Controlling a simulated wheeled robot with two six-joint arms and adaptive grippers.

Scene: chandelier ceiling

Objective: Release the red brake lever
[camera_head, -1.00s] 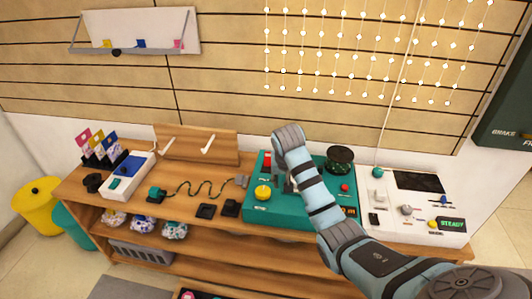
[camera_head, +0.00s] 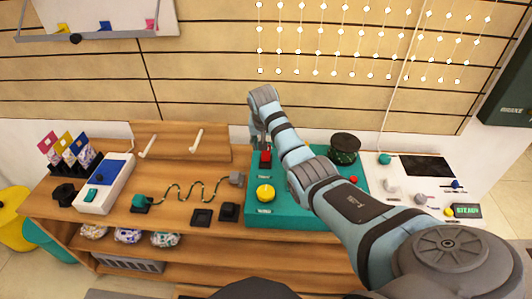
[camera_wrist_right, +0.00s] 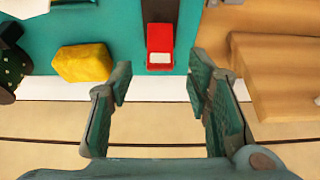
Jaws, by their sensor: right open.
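The red brake lever (camera_head: 265,159) stands at the back left of the teal console (camera_head: 270,214). In the right wrist view the lever (camera_wrist_right: 160,46) shows a red handle with a pale patch at its end, on a dark base. My right gripper (camera_head: 260,138) is just behind the lever in the head view. In the right wrist view it (camera_wrist_right: 163,92) is open and empty, its two fingers spread to either side of the lever's line, with the lever beyond the fingertips. I see no contact. My left gripper is not in view.
A yellow block (camera_wrist_right: 82,62) sits beside the lever. My right arm hides the console's middle.

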